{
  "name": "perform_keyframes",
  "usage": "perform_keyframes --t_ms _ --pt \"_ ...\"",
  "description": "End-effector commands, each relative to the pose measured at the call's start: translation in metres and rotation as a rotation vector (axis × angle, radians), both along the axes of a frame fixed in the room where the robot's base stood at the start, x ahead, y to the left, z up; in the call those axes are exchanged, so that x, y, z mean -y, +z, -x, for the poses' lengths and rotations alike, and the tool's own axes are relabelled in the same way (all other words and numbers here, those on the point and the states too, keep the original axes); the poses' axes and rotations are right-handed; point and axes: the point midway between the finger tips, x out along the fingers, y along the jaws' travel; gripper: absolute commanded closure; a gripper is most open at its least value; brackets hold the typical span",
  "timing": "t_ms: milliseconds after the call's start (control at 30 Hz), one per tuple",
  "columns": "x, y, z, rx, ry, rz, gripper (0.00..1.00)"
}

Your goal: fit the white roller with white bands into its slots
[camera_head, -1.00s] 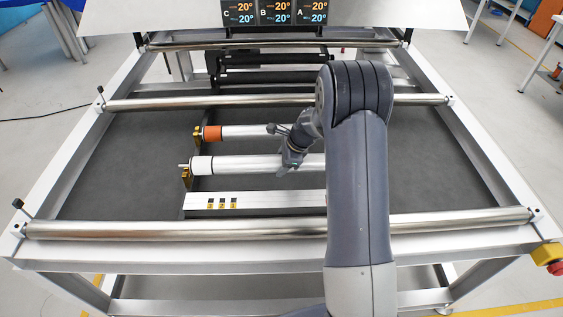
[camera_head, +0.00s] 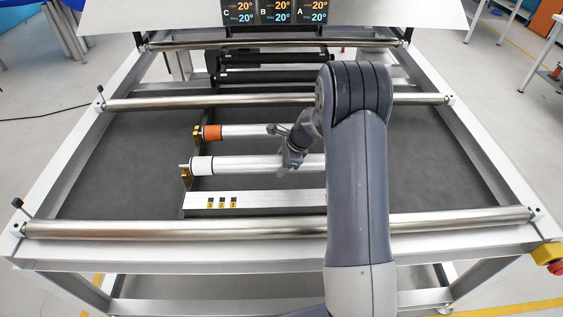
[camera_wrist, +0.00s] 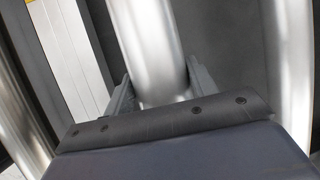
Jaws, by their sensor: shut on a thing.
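The white roller with white bands (camera_head: 232,165) lies level across the frame, its left end at a brass slotted bracket (camera_head: 186,179). I cannot tell whether that end is fully down in the slot. The roller's right end is hidden behind my arm. My gripper (camera_head: 290,162) is shut on the middle of the roller from above. In the wrist view the roller (camera_wrist: 148,45) runs between the two fingers of my gripper (camera_wrist: 150,92).
A roller with an orange band (camera_head: 245,132) lies just behind, on its own brass bracket (camera_head: 197,134). A white numbered rail (camera_head: 270,200) is in front. Long steel rollers (camera_head: 180,230) cross the frame. Black rollers (camera_head: 265,76) and a display (camera_head: 275,12) are at the back.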

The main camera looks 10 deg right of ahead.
Motion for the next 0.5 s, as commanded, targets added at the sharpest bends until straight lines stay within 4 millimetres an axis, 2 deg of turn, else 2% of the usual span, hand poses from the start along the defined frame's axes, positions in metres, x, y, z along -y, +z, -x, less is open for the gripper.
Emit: perform_keyframes --t_ms 500 --pt "0.000 -0.011 -0.001 0.003 -0.001 -0.001 0.95"
